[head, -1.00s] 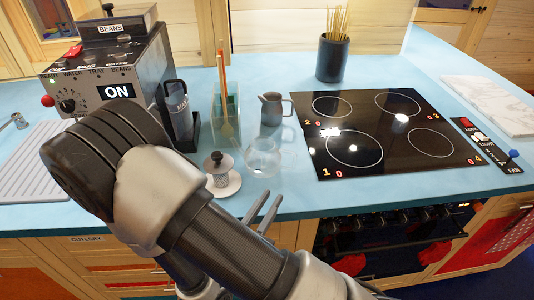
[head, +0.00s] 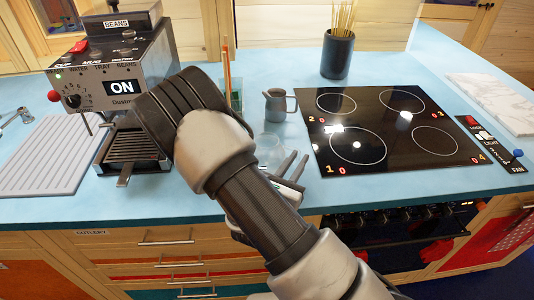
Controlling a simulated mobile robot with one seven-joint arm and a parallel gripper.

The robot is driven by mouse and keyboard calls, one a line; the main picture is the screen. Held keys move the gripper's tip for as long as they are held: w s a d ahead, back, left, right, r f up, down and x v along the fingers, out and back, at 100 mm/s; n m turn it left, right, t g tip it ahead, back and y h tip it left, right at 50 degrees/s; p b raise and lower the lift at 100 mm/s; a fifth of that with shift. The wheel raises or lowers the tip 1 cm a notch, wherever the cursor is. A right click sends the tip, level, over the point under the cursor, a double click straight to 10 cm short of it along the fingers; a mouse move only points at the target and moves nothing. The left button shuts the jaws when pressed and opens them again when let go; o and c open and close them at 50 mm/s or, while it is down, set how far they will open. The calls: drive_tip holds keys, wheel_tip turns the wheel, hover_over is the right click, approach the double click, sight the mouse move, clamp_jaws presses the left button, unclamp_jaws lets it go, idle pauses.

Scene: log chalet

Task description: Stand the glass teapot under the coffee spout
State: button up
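The clear glass teapot (head: 268,146) stands on the blue counter left of the hob, partly hidden by my arm. My gripper (head: 293,165) is just to its front right, with two grey fingers apart and nothing seen between them. I cannot tell whether a finger touches the glass. The coffee machine (head: 122,88), showing "ON", stands at the back left with a slatted drip tray (head: 134,146) in front. My arm hides its right side, and I cannot make out the spout clearly.
A grey jug (head: 279,105) stands behind the teapot. A glass holder with sticks (head: 232,98) is behind my arm. The black hob (head: 385,130) lies to the right, a dark pot of sticks (head: 337,54) behind it. A ribbed draining board (head: 48,158) is at left.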

drive_tip(key=shift+w+d, duration=0.15)
drive_tip(key=shift+w, duration=0.15)
clamp_jaws()
drive_tip(key=shift+r, duration=0.1)
drive_tip(key=shift+r, duration=0.2)
wheel_tip(320, 180, up, 10)
drive_tip(key=shift+s+f+p, duration=0.1)
drive_tip(key=shift+f+p, duration=0.15)
drive_tip(key=shift+p, duration=1)
drive_tip(key=shift+s+r+n+t+y+p, duration=0.25)
drive_tip(key=shift+s+p, duration=0.55)
drive_tip(key=shift+p, duration=0.75)
drive_tip(key=shift+s+r+n+t+y+p, duration=0.15)
drive_tip(key=shift+s+r+n+y+p, duration=0.15)
drive_tip(key=shift+s+p, duration=0.9)
